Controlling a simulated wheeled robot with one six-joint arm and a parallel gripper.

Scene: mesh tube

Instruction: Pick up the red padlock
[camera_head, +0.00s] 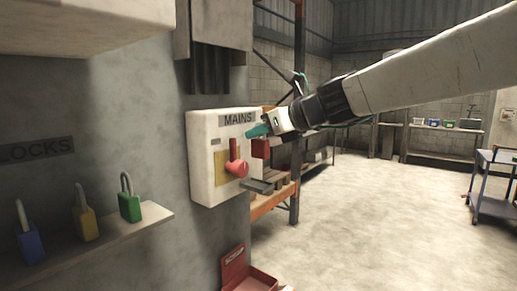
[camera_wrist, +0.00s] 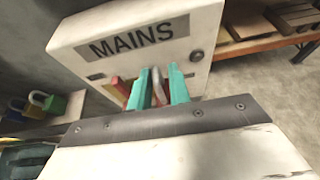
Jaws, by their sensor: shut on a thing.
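The red padlock (camera_head: 260,149) hangs below my gripper (camera_head: 262,131) in the head view, in front of the right side of the white MAINS box (camera_head: 201,160). In the wrist view, its metal shackle (camera_wrist: 158,90) stands between the two teal fingers of my gripper (camera_wrist: 159,80). The fingers are shut on the shackle. Whether the padlock touches the box cannot be told.
A red handle (camera_head: 236,166) sticks out of the box's front. Blue (camera_head: 30,247), yellow (camera_head: 86,225) and green (camera_head: 130,207) padlocks stand on a shelf at left. A red tray (camera_head: 262,280) is below. Shelving stands behind; open floor lies to the right.

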